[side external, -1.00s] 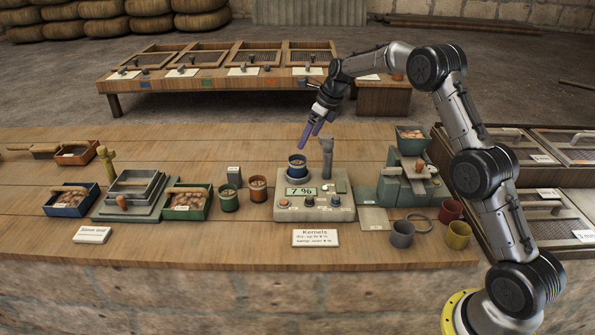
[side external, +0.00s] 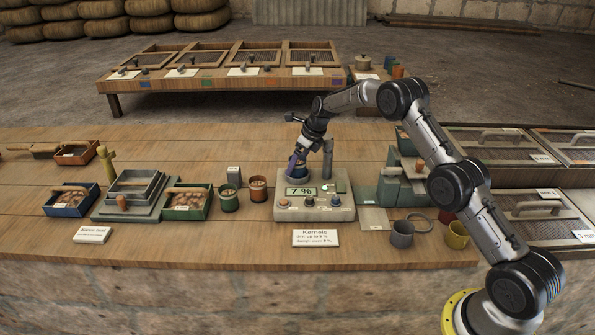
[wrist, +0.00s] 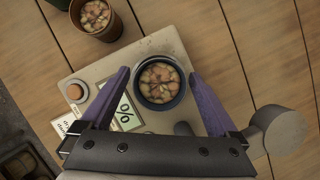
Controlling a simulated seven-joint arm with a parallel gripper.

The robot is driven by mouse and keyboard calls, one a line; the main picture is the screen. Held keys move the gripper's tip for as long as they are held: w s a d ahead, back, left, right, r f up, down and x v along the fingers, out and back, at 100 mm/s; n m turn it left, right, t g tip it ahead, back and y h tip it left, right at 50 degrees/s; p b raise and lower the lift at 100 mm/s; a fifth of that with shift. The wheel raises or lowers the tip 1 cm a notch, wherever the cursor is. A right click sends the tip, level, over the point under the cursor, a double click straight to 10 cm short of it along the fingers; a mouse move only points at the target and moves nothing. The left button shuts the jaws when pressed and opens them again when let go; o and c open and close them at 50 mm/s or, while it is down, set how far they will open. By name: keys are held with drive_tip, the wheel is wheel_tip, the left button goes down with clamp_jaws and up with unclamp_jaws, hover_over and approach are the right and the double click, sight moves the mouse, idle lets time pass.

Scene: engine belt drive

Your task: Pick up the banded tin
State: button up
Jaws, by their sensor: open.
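A round blue tin full of pale reddish kernels (wrist: 159,99) stands upright on the meter (side external: 287,209), whose display reads 7 %. I take it for the banded tin; any band is not clear now. My gripper (wrist: 158,74) is open, with one purple finger on either side of this tin in the wrist view. Whether the fingers touch it I cannot tell. In the side view my gripper (side external: 298,166) is low over the meter and hides most of the tin.
A green tin (side external: 229,198) and a brown tin (side external: 258,188) stand just left of the meter. A post (side external: 328,158) rises at the meter's back right. A grey cup (side external: 402,234) and a yellow cup (side external: 456,235) stand further right.

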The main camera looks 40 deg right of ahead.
clamp_jaws()
idle(0.5)
drive_tip(key=shift+r, duration=0.1)
